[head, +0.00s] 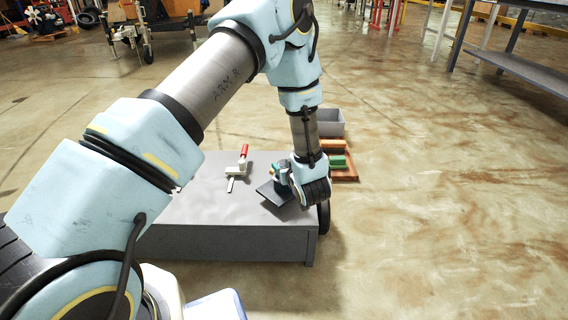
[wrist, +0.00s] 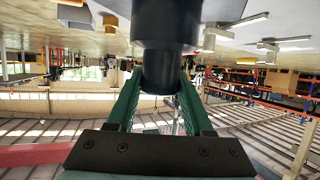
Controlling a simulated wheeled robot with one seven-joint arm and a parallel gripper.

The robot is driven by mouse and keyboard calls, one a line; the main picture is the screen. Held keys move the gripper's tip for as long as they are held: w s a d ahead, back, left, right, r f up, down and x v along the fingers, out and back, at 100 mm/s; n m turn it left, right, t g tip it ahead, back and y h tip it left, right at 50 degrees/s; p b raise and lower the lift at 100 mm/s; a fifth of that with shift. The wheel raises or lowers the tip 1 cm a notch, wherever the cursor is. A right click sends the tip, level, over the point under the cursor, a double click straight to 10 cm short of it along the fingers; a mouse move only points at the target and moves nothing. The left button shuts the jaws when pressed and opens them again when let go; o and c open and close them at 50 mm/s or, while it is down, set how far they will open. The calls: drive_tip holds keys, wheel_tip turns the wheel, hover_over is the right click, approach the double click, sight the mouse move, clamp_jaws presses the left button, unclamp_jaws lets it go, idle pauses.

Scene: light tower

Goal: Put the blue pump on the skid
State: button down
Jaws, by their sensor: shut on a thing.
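The blue pump (wrist: 168,25) shows in the wrist view as a dark, stepped cylinder, nearly black in this light. The green fingers of my gripper (wrist: 160,85) are closed around its narrow part. In the head view my gripper (head: 278,170) is over the right side of the grey platform, with a small blue part of the pump (head: 283,177) beside the fingers. A dark flat plate (head: 270,194), likely the skid, lies just below and left of it. My wrist hides part of the plate and pump. I cannot tell whether the pump touches the plate.
A cream clamp with a red handle (head: 237,168) is on the grey platform (head: 190,205), left of the plate. Behind my gripper are an orange tray (head: 349,174) with a green block (head: 338,160) and a grey bin (head: 330,124). The floor to the right is clear.

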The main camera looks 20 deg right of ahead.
drive_tip(key=shift+f+b, duration=0.4)
drive_tip(key=shift+f, duration=0.95)
drive_tip(key=shift+f, duration=0.1)
drive_tip(key=shift+c, duration=1.5)
unclamp_jaws()
drive_tip(key=shift+f, duration=0.15)
drive_tip(key=shift+s+r, duration=0.1)
drive_tip(key=shift+r, duration=0.15)
drive_tip(key=p+v, duration=0.3)
drive_tip(key=v, duration=0.8)
drive_tip(key=shift+s, duration=0.4)
